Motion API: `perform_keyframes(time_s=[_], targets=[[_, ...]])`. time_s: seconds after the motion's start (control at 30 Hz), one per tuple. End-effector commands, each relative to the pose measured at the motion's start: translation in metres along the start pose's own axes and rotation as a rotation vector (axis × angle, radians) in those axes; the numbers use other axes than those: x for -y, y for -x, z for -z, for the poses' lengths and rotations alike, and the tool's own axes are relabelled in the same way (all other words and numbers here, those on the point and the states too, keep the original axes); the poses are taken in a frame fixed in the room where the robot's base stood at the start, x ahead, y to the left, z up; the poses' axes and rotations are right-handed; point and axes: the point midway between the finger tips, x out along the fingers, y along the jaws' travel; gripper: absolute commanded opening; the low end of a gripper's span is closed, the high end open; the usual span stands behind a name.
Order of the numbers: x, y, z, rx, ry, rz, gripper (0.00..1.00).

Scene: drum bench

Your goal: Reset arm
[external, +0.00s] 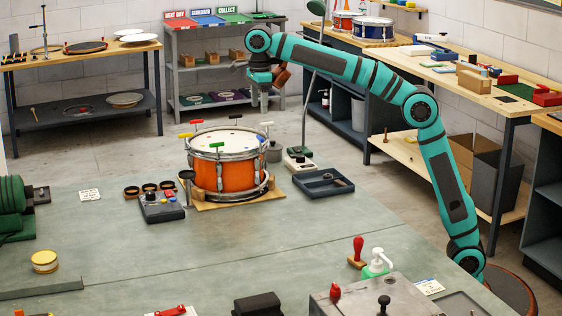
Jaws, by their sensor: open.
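My teal arm reaches from its base at the right up and over to the left. My gripper (265,88) hangs at the arm's far end, above and behind the orange drum (205,172), in front of the grey shelf unit. It is small in the picture, points roughly downward, and nothing shows held in it. The drum stands upright on a wooden board on the green bench (110,255), with several coloured T-handled keys around its rim. My gripper is well apart from the drum and the bench top.
A dark tray (323,182) and a device with a tall thin pole (300,158) stand right of the drum. A control box (160,205) sits left of it. A pump bottle (377,263) and red-handled stamp (357,252) stand near my arm's base. The bench's left middle is mostly clear.

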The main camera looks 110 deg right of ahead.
Motion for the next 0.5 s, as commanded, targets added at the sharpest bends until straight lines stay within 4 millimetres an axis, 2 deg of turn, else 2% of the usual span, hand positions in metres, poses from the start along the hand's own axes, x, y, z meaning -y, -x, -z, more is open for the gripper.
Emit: perform_keyframes(time_s=[0.4, 0.5], targets=[[-0.0004, 0.0003, 0.0001, 0.001, 0.002, 0.0, 0.69], [-0.0061, 0.0028, 0.0016, 0.014, 0.033, 0.008, 0.69]])
